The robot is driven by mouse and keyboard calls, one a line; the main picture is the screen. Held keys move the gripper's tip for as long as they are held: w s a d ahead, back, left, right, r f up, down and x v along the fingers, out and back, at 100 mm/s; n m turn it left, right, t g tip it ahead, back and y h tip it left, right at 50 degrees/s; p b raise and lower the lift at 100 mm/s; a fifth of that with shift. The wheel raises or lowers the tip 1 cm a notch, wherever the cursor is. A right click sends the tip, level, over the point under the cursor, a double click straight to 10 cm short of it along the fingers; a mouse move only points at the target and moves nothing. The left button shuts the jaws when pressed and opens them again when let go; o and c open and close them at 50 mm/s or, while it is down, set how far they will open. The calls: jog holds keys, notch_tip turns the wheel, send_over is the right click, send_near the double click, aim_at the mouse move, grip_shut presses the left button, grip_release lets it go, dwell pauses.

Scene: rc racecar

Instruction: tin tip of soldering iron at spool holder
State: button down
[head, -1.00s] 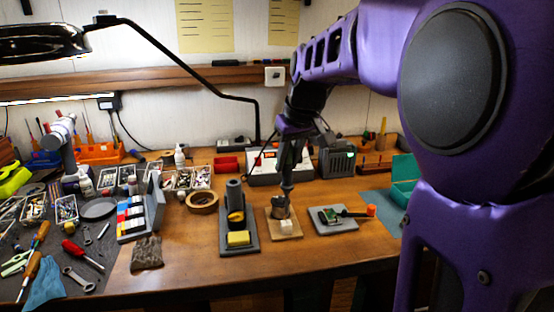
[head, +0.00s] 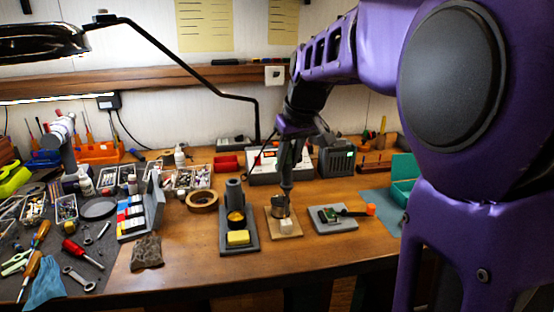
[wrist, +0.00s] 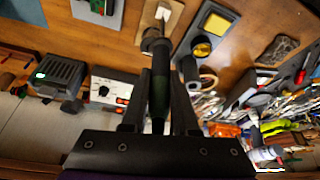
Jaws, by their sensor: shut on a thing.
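My gripper (wrist: 158,72) is shut on the soldering iron (wrist: 159,88), a dark handle lying between its two fingers in the wrist view. The iron points at the spool holder (wrist: 148,17), a wooden base with a metal spool (wrist: 152,39) and a small white block. In the head view my gripper (head: 287,178) is right above the spool holder (head: 290,234), pointing down. The iron's tip is at or very near the spool; I cannot tell whether they touch. The tip is mostly hidden.
Left of the spool holder stands a grey iron stand (head: 252,246) with a yellow sponge (head: 238,238). To the right, a grey slab (head: 343,225) carries a circuit board. Behind is a white soldering station (head: 264,176). The table's front strip is clear.

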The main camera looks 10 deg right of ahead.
jog(key=shift+f+b, duration=0.3)
jog(key=shift+f, duration=0.3)
dwell(3.6)
jog(key=shift+r, duration=0.1)
